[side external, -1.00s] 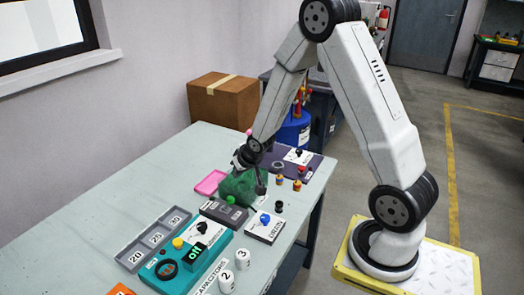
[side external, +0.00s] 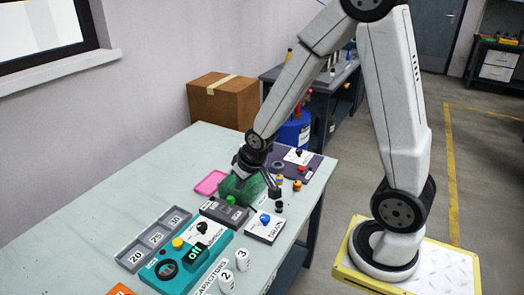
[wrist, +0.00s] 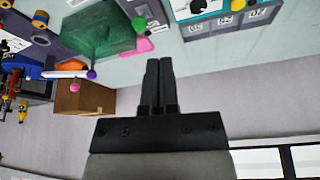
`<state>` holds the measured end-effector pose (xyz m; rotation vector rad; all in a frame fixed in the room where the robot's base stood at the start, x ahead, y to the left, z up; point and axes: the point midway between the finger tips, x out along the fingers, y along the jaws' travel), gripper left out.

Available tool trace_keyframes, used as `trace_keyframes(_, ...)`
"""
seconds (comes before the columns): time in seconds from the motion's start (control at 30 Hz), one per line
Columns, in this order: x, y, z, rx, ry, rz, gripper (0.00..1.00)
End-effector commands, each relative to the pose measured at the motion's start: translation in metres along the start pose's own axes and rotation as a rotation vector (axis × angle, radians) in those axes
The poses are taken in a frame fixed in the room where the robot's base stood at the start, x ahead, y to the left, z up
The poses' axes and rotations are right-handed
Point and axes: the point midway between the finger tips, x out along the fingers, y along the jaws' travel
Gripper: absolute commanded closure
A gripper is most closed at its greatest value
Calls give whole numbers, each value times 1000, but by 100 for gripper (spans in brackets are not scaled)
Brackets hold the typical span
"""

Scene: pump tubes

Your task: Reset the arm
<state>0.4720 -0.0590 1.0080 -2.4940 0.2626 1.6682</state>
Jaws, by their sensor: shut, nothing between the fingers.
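My gripper (side external: 275,191) is in the side view, above the table near the green see-through box. Its two dark fingers (wrist: 159,62) lie side by side in the wrist view, shut, with nothing between them. The green box (side external: 237,190) is just behind and left of the gripper in the side view; the gripper and arm overlap part of it. It also shows in the wrist view (wrist: 103,30). I cannot tell from the side view how high the gripper is above the table.
A teal panel (side external: 178,285) with a display, a grey labelled tray (side external: 133,258), white numbered cups (side external: 242,260) and a white card with a blue knob (side external: 265,228) stand nearer. A pink tray (side external: 209,182) and a purple panel (side external: 316,165) lie farther. The table's left part is clear.

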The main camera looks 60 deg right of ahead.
Motion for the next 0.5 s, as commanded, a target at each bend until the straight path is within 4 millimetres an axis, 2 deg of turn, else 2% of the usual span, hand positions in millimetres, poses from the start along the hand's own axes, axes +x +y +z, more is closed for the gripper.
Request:
trace_keyframes(0.03,-11,-9,9,-33,-18,-8,100)
trace_keyframes(0.2,-38,-28,43,-129,-93,-31,100)
trace_keyframes(0.33,-50,-37,63,-180,-133,-47,100)
trace_keyframes(0.5,-57,-41,74,-210,-158,-56,100)
